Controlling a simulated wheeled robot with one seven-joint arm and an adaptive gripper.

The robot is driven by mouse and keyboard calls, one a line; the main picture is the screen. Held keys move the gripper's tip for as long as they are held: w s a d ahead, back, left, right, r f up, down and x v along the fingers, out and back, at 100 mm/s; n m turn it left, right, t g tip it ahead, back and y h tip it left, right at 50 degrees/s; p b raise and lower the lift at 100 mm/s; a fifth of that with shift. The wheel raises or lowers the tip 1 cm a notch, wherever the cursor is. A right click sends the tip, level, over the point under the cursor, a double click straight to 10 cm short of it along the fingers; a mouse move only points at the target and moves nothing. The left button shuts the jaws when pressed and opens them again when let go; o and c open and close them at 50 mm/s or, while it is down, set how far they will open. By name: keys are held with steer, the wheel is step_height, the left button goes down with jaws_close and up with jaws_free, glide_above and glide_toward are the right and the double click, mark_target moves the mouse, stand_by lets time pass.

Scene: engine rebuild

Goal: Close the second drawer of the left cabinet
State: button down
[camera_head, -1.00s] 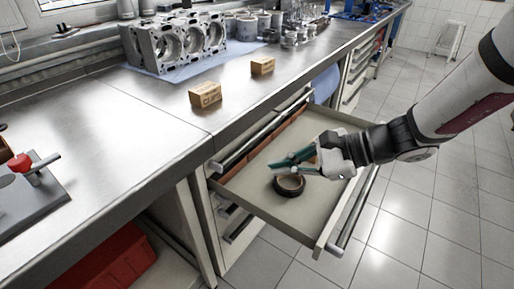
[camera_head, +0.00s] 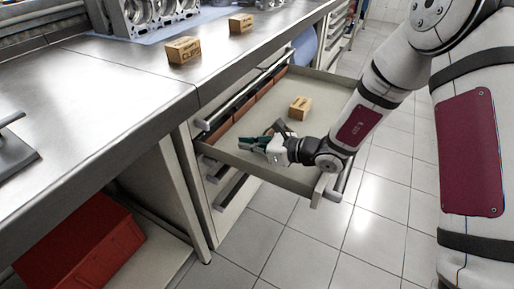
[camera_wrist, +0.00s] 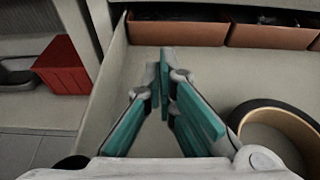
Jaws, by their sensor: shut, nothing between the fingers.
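The open drawer (camera_head: 262,170) is pulled far out of the cabinet under the steel bench. Its bar handle (camera_head: 341,184) is on the front panel at the right. A closed drawer's handle (camera_head: 242,105) shows just above it. My gripper (camera_head: 246,146), with teal finger pads, is shut and empty over the near side of the drawer, by its near side wall. In the wrist view the fingertips (camera_wrist: 161,80) meet over the drawer floor (camera_wrist: 210,75). Whether they touch the wall or floor is unclear.
The drawer holds a small cardboard box (camera_head: 299,107), brown bins (camera_head: 228,128) at its back and a dark tape roll (camera_wrist: 275,132) beside my gripper. Closed drawers lie below. A red bin (camera_head: 80,250) stands under the bench. Tiled floor is clear in front.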

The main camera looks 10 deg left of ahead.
mark_target(215, 138)
steer(key=x, duration=0.2)
steer(key=b+x, duration=0.1)
steer(key=x, duration=0.4)
steer(key=shift+a+r+b, duration=0.1)
steer(key=shift+r+b, duration=0.2)
steer(key=shift+r, duration=0.05)
steer(key=shift+w+a, duration=0.2)
steer(key=shift+a, duration=0.25)
